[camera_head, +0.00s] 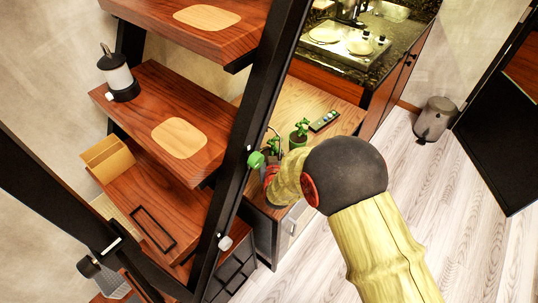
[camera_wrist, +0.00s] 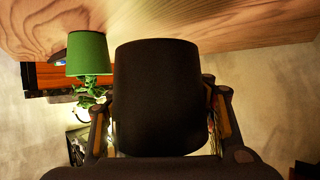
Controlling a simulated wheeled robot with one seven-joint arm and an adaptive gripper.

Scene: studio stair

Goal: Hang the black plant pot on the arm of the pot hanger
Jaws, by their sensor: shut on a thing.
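The black plant pot (camera_wrist: 158,95) fills the middle of the wrist view, between the two fingers of my gripper (camera_wrist: 160,125). The gripper is shut on it, one finger at each side. In the head view my gripper (camera_head: 271,182) is beside the wooden cabinet top, partly behind the black stair post; I cannot make out the black pot there. A small green object (camera_head: 256,160) shows at the post near the gripper.
A green pot (camera_wrist: 88,54) appears upside down in the wrist view, left of the black pot. The black stair post (camera_head: 250,125) and wooden treads (camera_head: 165,120) stand left of my arm.

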